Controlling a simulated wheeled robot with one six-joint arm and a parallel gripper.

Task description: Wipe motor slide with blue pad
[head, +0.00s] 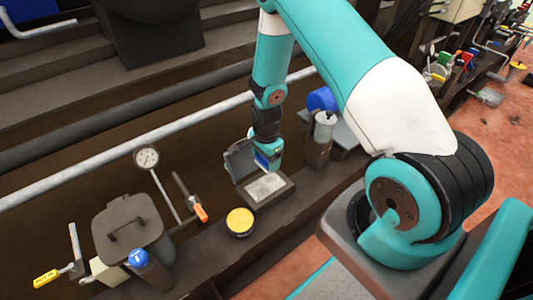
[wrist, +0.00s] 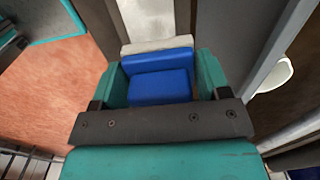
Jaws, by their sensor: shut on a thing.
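My gripper (head: 267,160) hangs down at the middle of the head view, its fingers shut on the blue pad (head: 262,161). In the wrist view the blue pad (wrist: 158,80) sits between the two teal fingers, with a pale strip (wrist: 155,45) along its far edge. Below and beside the gripper is an open dark box (head: 286,190) with a raised lid (head: 240,157) and a pale plate (head: 265,187). I cannot tell whether the pad touches anything below it. I cannot tell for sure which part is the motor slide.
A yellow-topped tin (head: 240,221) stands in front of the box. To the left are a dial gauge (head: 146,157), an orange-handled tool (head: 200,212), a lidded grey bin (head: 128,230) and a blue-capped container (head: 139,258). A grey canister (head: 325,120) stands to the right of the gripper.

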